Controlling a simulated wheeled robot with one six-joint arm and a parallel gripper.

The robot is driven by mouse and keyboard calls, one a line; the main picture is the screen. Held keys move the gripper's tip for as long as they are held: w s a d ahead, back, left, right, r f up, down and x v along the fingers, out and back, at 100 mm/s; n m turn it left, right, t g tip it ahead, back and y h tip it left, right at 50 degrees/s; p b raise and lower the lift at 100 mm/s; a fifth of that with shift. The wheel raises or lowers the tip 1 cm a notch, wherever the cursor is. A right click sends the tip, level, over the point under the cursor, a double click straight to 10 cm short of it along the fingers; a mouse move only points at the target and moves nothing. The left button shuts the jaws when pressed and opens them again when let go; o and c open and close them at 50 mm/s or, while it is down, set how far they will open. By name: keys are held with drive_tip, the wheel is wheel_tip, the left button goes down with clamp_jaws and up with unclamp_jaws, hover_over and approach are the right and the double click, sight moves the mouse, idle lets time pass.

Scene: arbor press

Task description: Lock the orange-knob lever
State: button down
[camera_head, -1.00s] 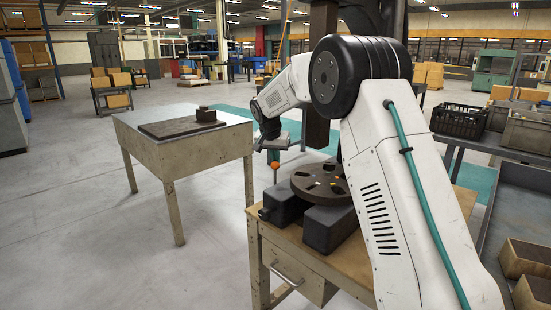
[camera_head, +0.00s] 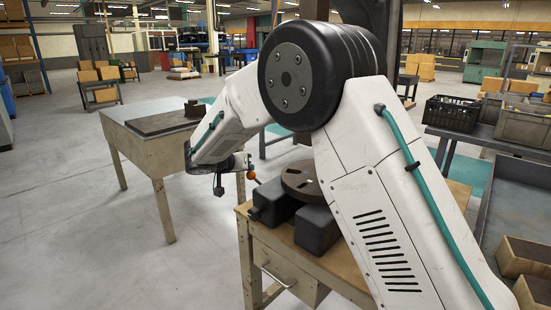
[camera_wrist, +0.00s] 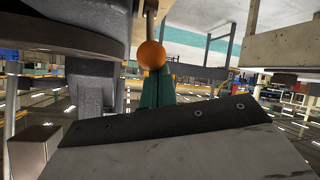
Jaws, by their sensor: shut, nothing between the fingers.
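The orange knob (camera_head: 251,175) shows in the head view at the left of the press base, just right of my gripper (camera_head: 219,187). In the wrist view the orange knob (camera_wrist: 151,55) is upper centre, with a thin rod running up from it in the picture. My gripper (camera_wrist: 157,88) is shut and empty, its teal fingers pointing at the knob. The fingertips overlap the knob's edge in this view; I cannot tell whether they touch it. The round slotted plate (camera_head: 302,180) sits on the dark press base (camera_head: 317,228). My arm hides part of the press.
The press stands on a wooden-topped bench (camera_head: 285,240). A grey table (camera_head: 140,150) with a dark plate (camera_head: 160,124) stands to the left, behind my gripper. A black crate (camera_head: 452,113) and grey bins are at the right. The floor at the left is clear.

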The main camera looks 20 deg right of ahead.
drive_tip(key=s+a+f+t+h, duration=0.2)
drive_tip(key=a+f+h, duration=0.1)
drive_tip(key=f, duration=0.1)
drive_tip(key=shift+a+f+t+h, duration=0.3)
drive_tip(key=shift+f, duration=0.05)
drive_tip(key=shift+s+f+n, duration=0.15)
drive_tip(key=shift+s+n, duration=0.05)
drive_tip(key=shift+n, duration=0.1)
idle(0.4)
wheel_tip(320, 180, up, 4)
drive_tip(key=w, duration=0.2)
drive_tip(key=f+v, duration=0.1)
drive_tip(key=v, duration=0.8)
drive_tip(key=shift+a, duration=0.35)
drive_tip(key=shift+s+r, duration=0.1)
drive_tip(key=shift+s, duration=0.1)
